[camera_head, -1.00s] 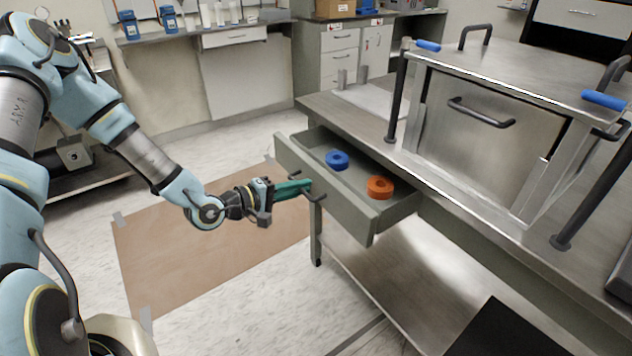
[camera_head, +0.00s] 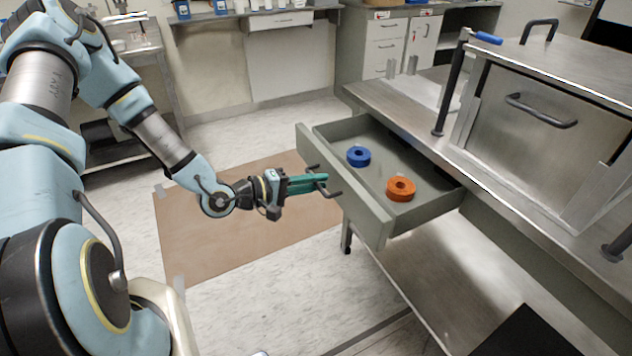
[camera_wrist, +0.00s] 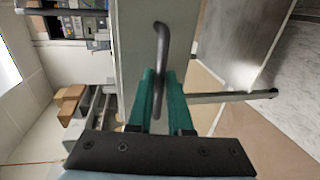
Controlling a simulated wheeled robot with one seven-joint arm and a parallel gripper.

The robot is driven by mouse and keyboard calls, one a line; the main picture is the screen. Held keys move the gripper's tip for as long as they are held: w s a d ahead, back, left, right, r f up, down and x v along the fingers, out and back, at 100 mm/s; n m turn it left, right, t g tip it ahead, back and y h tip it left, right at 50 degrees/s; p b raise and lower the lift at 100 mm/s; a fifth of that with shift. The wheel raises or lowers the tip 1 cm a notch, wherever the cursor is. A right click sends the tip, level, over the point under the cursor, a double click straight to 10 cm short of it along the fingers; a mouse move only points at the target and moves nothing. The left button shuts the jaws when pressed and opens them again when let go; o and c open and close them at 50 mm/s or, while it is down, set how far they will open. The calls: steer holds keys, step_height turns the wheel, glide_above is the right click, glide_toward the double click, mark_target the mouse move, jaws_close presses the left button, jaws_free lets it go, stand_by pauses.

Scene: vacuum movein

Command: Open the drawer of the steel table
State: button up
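The steel table (camera_head: 540,215) stands at the right in the head view. Its grey drawer (camera_head: 375,215) is pulled out, with its inside showing. A blue ring (camera_head: 358,156) and an orange ring (camera_head: 400,189) lie in it. The drawer front carries a dark bar handle (camera_head: 331,192), which also shows in the wrist view (camera_wrist: 164,45). My gripper (camera_head: 322,181) has green fingers and is at this handle, in front of the drawer. In the wrist view, the fingers (camera_wrist: 167,85) are on both sides of the bar and look closed on it. The exact contact is partly hidden.
A steel box with a bar handle (camera_head: 541,112) stands on the table, with a dark post (camera_head: 450,85) beside it. A brown floor mat (camera_head: 235,225) lies below my arm. Free floor shows around the mat. A back counter (camera_head: 255,20) holds bottles.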

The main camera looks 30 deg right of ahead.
steer(key=shift+o, duration=0.4)
steer(key=b+v, duration=0.1)
steer(key=v, duration=0.9)
steer(key=shift+a+b, duration=0.35)
steer(key=shift+w, duration=0.1)
steer(key=w+a+f+m+t+y, duration=0.2)
steer(key=w+a+f+t+y, duration=0.1)
steer(key=w+a+y, duration=0.4)
steer(key=w+a+r+t+y+p, duration=0.1)
steer(key=a+r+y, duration=0.15)
steer(key=a, duration=0.35)
steer(key=w+a+r+y+p, duration=0.1)
steer(key=w+a+r+y, duration=0.15)
steer(key=a, duration=0.35)
steer(key=s+a+r+y, duration=0.1)
steer(key=s+a+r, duration=0.2)
steer(key=s+r, duration=0.1)
steer(key=s+a+r+n+g+y, duration=0.1)
steer(key=s+a+r+y, duration=0.1)
steer(key=r, duration=0.5)
steer(key=s+a, duration=0.1)
steer(key=s, duration=0.1)
steer(key=shift+s+a+r+g+p, duration=0.25)
steer(key=shift+s+g+p, duration=0.05)
